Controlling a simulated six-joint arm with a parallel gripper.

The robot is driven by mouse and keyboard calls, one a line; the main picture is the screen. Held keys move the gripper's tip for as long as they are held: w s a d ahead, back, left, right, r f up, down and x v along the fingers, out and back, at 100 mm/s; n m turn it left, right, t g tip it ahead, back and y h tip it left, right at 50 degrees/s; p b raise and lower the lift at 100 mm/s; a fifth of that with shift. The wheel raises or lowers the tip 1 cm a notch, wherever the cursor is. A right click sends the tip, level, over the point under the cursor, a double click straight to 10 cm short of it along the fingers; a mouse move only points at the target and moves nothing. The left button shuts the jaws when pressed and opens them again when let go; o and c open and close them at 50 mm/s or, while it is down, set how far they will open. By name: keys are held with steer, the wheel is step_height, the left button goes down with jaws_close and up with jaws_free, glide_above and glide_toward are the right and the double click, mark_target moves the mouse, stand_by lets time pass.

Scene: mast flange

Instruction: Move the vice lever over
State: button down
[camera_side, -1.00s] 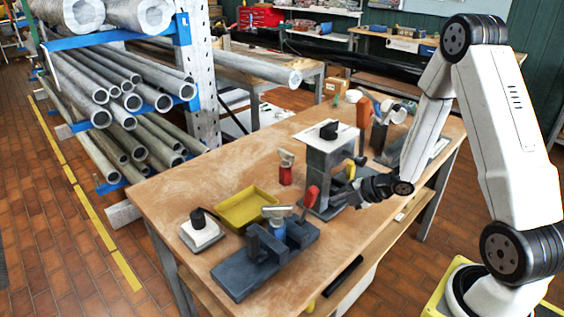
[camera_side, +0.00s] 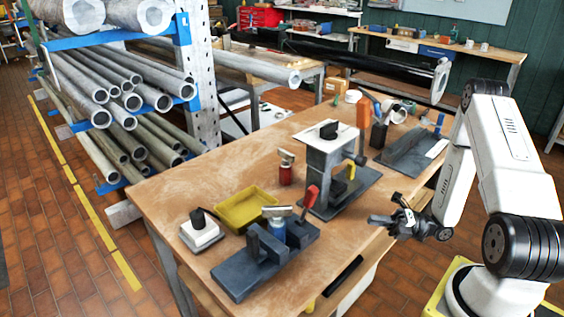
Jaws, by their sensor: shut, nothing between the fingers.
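A dark grey vice (camera_side: 262,262) stands on the near part of the bench, with a blue cylinder (camera_side: 272,228) between its upright blocks. A lever with a red handle (camera_side: 311,196) rises at the vice's right end, tilted a little from upright. My gripper (camera_side: 374,220) is at the bench's front right edge, to the right of the lever and clear of it. It is dark, shut and empty. The lever's pivot is too small to make out.
A grey stand (camera_side: 323,172) with a white plate on top rises behind the lever.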

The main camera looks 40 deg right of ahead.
mark_target(315, 198)
steer(key=shift+w+a, duration=0.1)
steer(key=w+d+x, duration=0.2)
steer(key=x, duration=1)
steer(key=shift+w+a+r, duration=0.2)
steer(key=shift+w+r, duration=0.05)
steer(key=shift+r, duration=0.1)
stand_by(0.5)
steer(key=shift+w+r+m+g+h, duration=0.4)
steer(key=shift+w+m+h, duration=0.1)
steer(key=shift+m+h, duration=0.25)
steer(key=shift+w+r+m, duration=0.1)
steer(key=shift+w+m, duration=0.15)
steer(key=shift+w+r, duration=0.3)
steer(key=shift+w, duration=0.55)
